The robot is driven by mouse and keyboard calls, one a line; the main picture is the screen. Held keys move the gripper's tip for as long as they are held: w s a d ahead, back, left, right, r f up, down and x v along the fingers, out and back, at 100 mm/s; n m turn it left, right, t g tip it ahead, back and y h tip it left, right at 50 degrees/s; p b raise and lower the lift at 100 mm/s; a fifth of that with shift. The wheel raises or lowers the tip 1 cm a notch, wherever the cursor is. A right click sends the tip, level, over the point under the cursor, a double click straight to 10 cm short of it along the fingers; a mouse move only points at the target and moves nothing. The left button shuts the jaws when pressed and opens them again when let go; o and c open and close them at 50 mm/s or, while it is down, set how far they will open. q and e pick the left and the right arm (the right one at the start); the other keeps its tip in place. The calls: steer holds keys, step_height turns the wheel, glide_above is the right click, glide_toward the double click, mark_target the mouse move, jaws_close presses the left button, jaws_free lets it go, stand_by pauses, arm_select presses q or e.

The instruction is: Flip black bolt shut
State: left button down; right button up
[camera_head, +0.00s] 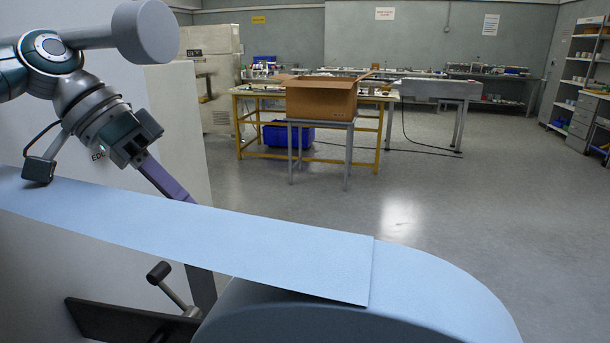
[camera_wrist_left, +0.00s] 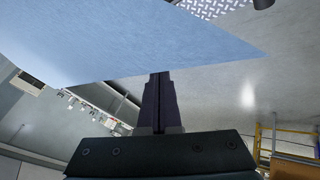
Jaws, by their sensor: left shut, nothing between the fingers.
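A metal rod with a black knob (camera_head: 160,272) shows at the lower left in the head view, below the light-blue band. Its lower end is by a dark flat bar (camera_head: 130,322). I cannot tell for sure whether this is the black bolt. A dark rounded knob (camera_wrist_left: 262,3) is cut off at the top edge of the left wrist view. My left gripper (camera_head: 184,194) is behind the band, its purple fingers pointing down and right, their tips partly hidden by the band's edge. In the left wrist view its fingers (camera_wrist_left: 158,85) are together and empty. My right gripper is not in view.
The light-blue band (camera_head: 260,246) runs across the foreground to a rounded blue end (camera_head: 440,290). A pale machine panel (camera_head: 180,120) stands behind my left arm. A cardboard box (camera_head: 320,98) stands on a small table farther back. The floor to the right is open.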

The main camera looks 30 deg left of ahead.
arm_select(q)
steer(key=d+f+p, duration=0.2)
steer(key=d+f, duration=0.2)
steer(key=d, duration=0.2)
steer(key=shift+w+d+f, duration=0.2)
steer(key=shift+w+d, duration=0.2)
steer(key=shift+w, duration=0.05)
steer(key=d+p, duration=0.1)
steer(key=d, duration=0.1)
steer(key=w+d+p, duration=0.1)
steer(key=d, duration=0.2)
steer(key=shift+w+d+r, duration=0.15)
steer(key=shift+w+d, duration=0.05)
steer(key=shift+d, duration=0.25)
steer(key=shift+p, duration=0.3)
